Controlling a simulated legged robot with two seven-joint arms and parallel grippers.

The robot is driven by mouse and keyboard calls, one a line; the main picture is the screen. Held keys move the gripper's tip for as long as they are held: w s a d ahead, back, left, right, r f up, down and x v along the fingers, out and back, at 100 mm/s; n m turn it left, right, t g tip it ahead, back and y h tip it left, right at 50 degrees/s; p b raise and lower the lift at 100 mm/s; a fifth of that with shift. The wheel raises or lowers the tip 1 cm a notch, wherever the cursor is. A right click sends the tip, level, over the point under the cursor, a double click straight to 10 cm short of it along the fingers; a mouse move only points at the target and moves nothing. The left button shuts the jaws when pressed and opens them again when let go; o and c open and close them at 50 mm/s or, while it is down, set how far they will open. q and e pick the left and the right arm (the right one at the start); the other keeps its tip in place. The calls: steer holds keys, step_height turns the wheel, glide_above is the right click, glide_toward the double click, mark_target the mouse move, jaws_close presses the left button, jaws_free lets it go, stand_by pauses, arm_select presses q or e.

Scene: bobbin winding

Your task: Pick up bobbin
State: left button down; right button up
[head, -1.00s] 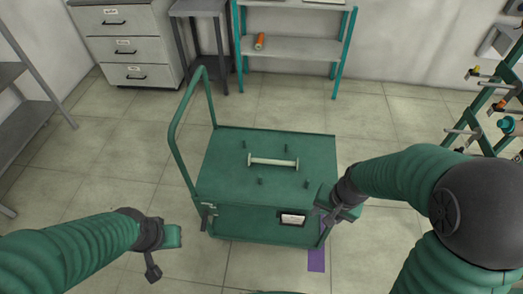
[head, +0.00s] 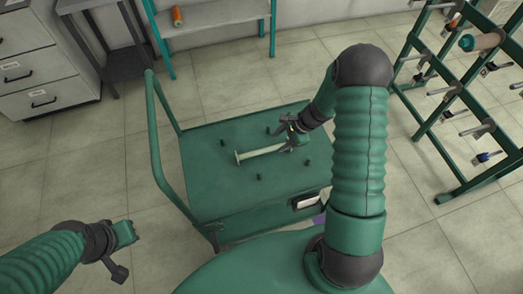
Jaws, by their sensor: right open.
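A pale, cream-coloured bobbin (head: 262,151) with a flange at its end lies on its side on top of the green cart (head: 224,194). Several short dark pegs stand up from the cart top around it. My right gripper (head: 287,138) is open at the bobbin's right end, with its fingers close about that end. Whether they touch it I cannot tell. My gripper hides the right flange. My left gripper (head: 123,253) is low at the left, away from the cart and the bobbin; its jaws are not clear.
The cart's tall handle (head: 156,140) rises on its left side. A green rack (head: 455,115) with spools on pegs stands at the right. A shelf (head: 205,18) holding an orange spool (head: 177,16) and grey drawers (head: 35,75) stand behind. The floor between is clear.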

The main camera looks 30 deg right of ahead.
mark_target(265, 150)
steer(key=x, duration=0.5)
steer(key=shift+w+d+f, duration=0.15)
steer(key=shift+w+d, duration=0.1)
steer(key=shift+d, duration=0.05)
steer(key=a, duration=0.1)
steer(key=a+f, duration=0.1)
steer(key=shift+w+a+f+b, duration=0.25)
steer(key=shift+w+f+b, duration=0.1)
steer(key=shift+w+b, duration=0.05)
steer(key=x, duration=0.2)
steer(key=shift+w+f, duration=0.2)
steer(key=shift+f, duration=0.15)
steer(key=shift+w+d+f, duration=0.15)
steer(key=shift+f, duration=0.15)
steer(key=shift+d, duration=0.35)
steer(key=shift+a, duration=0.1)
steer(key=c, duration=0.5)
steer(key=shift+a+r, duration=0.1)
steer(key=shift+a, duration=0.2)
jaws_close()
arm_select(q)
steer(key=shift+w+a+f, duration=0.15)
steer(key=shift+w+f, duration=0.05)
steer(key=shift+f, duration=0.3)
steer(key=shift+w+a+f, duration=0.15)
steer(key=shift+w+f, duration=0.05)
steer(key=shift+f, duration=0.25)
steer(key=shift+d, duration=0.1)
arm_select(e)
steer(key=shift+d, duration=0.1)
